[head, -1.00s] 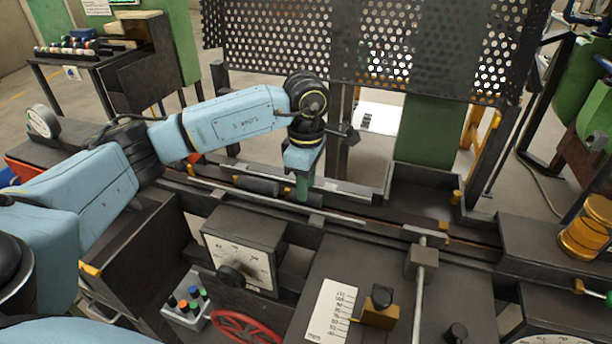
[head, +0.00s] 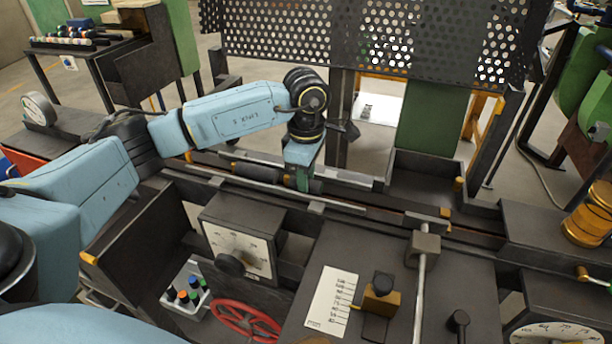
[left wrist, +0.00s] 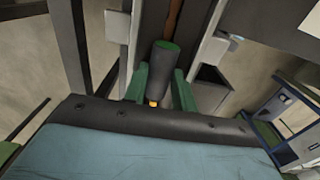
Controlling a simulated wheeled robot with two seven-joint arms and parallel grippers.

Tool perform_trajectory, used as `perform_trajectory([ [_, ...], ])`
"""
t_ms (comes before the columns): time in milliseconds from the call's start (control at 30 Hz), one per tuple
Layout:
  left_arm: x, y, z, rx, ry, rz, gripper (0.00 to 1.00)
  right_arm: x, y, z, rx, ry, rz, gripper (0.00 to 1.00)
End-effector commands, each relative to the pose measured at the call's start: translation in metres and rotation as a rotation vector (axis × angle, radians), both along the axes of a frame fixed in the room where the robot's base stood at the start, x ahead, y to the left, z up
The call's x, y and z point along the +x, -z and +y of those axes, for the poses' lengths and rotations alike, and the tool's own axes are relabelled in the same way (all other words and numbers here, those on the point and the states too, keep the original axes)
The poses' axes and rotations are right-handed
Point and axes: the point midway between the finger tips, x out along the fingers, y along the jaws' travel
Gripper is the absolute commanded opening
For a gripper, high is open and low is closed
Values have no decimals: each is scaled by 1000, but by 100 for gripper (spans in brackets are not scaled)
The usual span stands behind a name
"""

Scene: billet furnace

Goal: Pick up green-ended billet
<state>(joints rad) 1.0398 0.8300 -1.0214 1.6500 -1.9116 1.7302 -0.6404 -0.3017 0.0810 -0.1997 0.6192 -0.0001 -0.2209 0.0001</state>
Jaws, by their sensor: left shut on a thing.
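The green-ended billet (head: 255,174) is a dark round bar lying along the narrow channel at the back of the machine bench. The left gripper's fingers (left wrist: 160,92) flank the billet in the wrist view. I cannot tell whether the billet is clear of the channel floor. My right gripper is not in view.
A perforated guard (head: 370,40) hangs behind the channel. A dial box (head: 240,240), a red handwheel (head: 246,318) and a lever post (head: 422,265) stand nearer. A rack of colour-ended bars (head: 75,42) is at the far left.

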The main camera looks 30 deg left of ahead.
Motion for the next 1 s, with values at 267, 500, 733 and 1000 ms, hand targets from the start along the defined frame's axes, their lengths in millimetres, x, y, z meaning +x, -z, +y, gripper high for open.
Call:
perform_trajectory([
  [267, 0, -23, 0, -1, 0, -2, 0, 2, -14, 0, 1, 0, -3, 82],
  [500, 1, -42, 0, -1, 0, -3, 0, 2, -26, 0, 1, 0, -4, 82],
  [733, 1, -60, 0, 0, -1, -3, 0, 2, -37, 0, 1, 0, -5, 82],
  [1000, 1, -79, 0, -1, -1, -2, 0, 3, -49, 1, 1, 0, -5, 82],
])
